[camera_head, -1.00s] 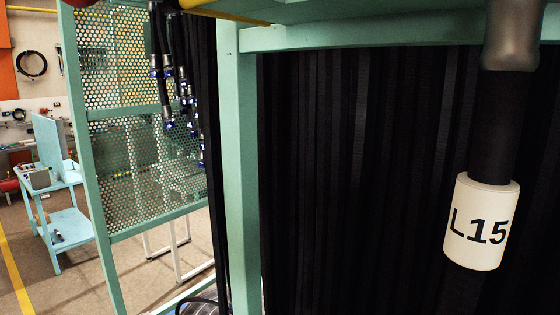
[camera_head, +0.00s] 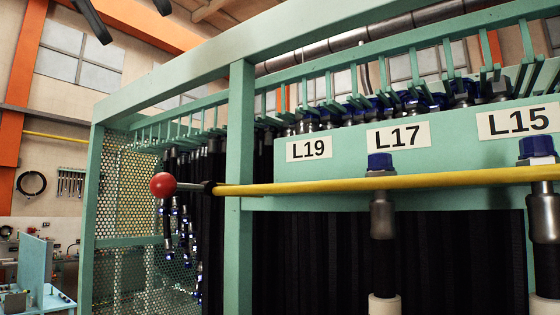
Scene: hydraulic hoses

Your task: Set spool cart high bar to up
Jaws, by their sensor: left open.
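The yellow high bar (camera_head: 400,182) runs almost level across the front of the green spool cart (camera_head: 240,130), below the labels L19, L17 and L15. Its left end carries a red ball knob (camera_head: 163,185) on a short metal rod with a dark collar. The bar's right end is outside the picture. My left gripper (camera_head: 134,26) shows only as two dark fingers at the top left edge. They are apart with nothing between them, well above the red knob in the picture. My right gripper is not in view.
Black hoses (camera_head: 380,225) with blue caps hang at the cart's front, close to the bar. A perforated side panel (camera_head: 130,200) and a row of green hooks (camera_head: 190,133) frame the cart. A light-blue workbench (camera_head: 35,275) stands at the left. The space left of the knob looks open.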

